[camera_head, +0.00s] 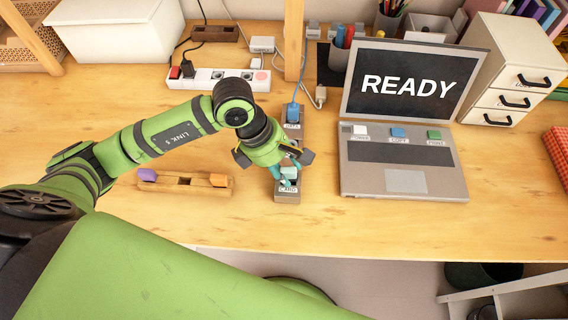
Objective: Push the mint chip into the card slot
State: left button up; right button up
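My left gripper (283,174) points down over the grey reader block labelled CARD (287,197), in the middle of the table. A pale mint piece, which looks like the mint chip (289,172), shows at the fingertips, just above the front part of the block. The gripper and its teal fingertips partly hide the chip and the card slot. I cannot tell whether the fingers grip the chip or how deep it sits. My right gripper is not in view.
A laptop (405,180) showing READY stands right. A power strip (205,78) lies behind. The front right table is clear.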

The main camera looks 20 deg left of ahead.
pick_arm(q)
jog(key=shift+w+a+r, duration=0.1)
jog(key=shift+w+a, duration=0.05)
jog(key=shift+w, duration=0.05)
dwell(0.3)
jog(key=shift+a+r, duration=0.1)
jog(key=shift+r, duration=0.15)
jog(key=v, duration=1.1)
jog(key=shift+s, duration=0.25)
